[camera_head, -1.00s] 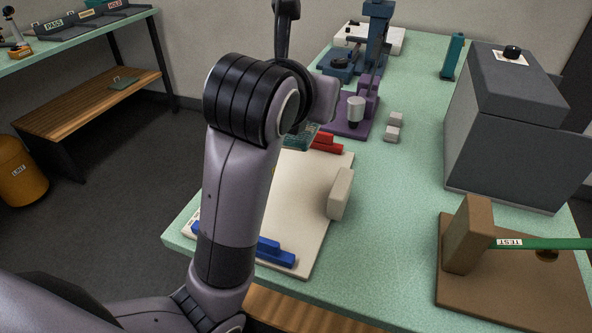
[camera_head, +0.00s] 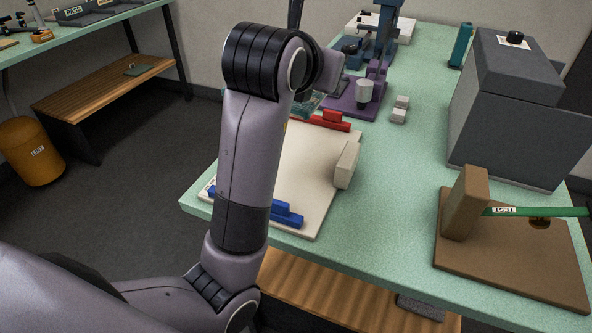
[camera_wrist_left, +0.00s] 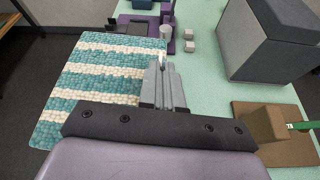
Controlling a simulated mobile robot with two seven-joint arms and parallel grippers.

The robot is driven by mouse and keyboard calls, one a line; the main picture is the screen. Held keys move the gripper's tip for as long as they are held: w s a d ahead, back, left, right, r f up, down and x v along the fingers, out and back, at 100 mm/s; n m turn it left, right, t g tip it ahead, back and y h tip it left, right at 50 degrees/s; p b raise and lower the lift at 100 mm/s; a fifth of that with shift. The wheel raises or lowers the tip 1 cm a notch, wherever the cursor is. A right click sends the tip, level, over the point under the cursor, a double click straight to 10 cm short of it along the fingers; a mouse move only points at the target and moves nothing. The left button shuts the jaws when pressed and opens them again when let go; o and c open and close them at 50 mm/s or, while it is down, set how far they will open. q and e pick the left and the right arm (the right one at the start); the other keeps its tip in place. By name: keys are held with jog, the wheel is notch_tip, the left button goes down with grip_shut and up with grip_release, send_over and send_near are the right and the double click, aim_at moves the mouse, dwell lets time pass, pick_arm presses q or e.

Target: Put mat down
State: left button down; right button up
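The mat (camera_wrist_left: 105,75) is tufted, with teal and cream stripes, and fills the left of the left wrist view. In the head view only a small teal piece (camera_head: 308,102) shows past my arm. My left gripper (camera_wrist_left: 162,75) has its fingers close together at the mat's right edge and looks shut on it. The mat looks flat; its height above the bench cannot be told. In the head view my left arm hides the gripper and most of the mat. My right gripper is not in view.
A cream board (camera_head: 300,180) with a red bar (camera_head: 330,120), a blue bar (camera_head: 287,214) and a pale block (camera_head: 346,165) lies on the green bench (camera_head: 400,190). A grey box (camera_head: 500,120) and a brown test stand (camera_head: 520,250) stand right. An orange bin (camera_head: 35,150) stands left.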

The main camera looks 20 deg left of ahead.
pick_arm(q)
jog(key=shift+f+b, duration=1.4)
jog(key=shift+f, duration=8.6)
jog(key=shift+f, duration=0.15)
jog(key=c, duration=1.3)
grip_release()
jog(key=v, duration=1.2)
